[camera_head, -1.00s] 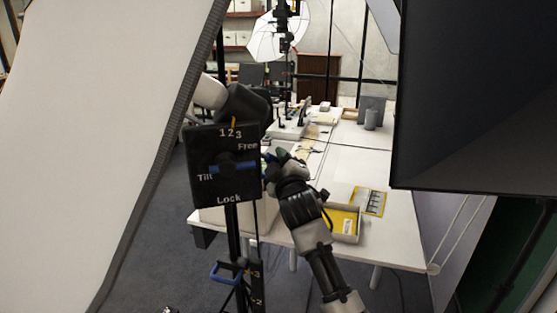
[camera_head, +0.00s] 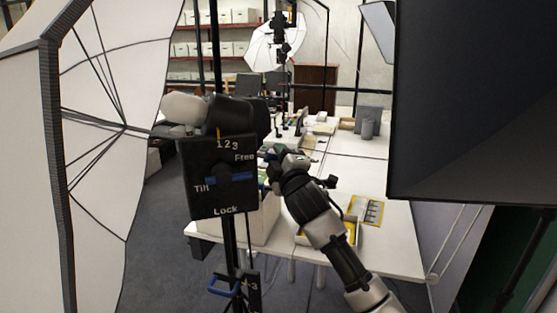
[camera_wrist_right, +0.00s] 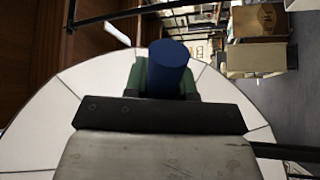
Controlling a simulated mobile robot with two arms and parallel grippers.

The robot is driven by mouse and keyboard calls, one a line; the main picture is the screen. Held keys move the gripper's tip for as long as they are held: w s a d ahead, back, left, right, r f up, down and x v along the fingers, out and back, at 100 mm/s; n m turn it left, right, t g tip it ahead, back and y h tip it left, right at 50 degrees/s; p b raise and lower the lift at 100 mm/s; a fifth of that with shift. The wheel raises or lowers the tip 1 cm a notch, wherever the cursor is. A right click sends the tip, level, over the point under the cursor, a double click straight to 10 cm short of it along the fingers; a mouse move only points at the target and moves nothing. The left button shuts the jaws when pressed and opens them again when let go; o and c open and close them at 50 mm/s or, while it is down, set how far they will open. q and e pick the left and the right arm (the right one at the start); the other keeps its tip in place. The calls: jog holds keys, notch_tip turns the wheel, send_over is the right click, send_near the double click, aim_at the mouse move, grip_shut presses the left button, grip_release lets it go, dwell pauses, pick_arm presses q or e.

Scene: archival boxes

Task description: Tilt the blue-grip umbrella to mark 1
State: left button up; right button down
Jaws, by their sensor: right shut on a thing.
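The large white umbrella (camera_head: 138,75) fills the left of the head view, its ribbed inside showing. Its tilt head carries a black panel (camera_head: 215,198) marked 1 2 3, Free, Tilt and Lock. The blue lever (camera_head: 232,178) on the panel lies level, one end by Tilt. A thin orange pointer (camera_head: 218,137) stands just above the 1. My right gripper (camera_head: 272,155) is just right of the panel. In the right wrist view its green fingers (camera_wrist_right: 166,75) are shut on the blue grip (camera_wrist_right: 170,62). The grip is mostly hidden in the head view. My left gripper is not in view.
A white table (camera_head: 395,240) with a yellow tray (camera_head: 305,238) stands behind my right arm. A dark softbox (camera_head: 470,100) fills the upper right. A blue-handled clamp (camera_head: 222,286) sits low on the stand. Another white umbrella (camera_head: 265,45) stands at the back.

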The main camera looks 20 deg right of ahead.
jog(key=shift+r, duration=0.15)
jog(key=c, duration=0.9)
grip_release()
jog(key=shift+s+f+b, duration=0.25)
jog(key=shift+s+b, duration=0.1)
jog(key=shift+s, duration=0.05)
jog(key=b+v, duration=0.4)
jog(key=v, duration=0.6)
jog(key=shift+r, duration=0.2)
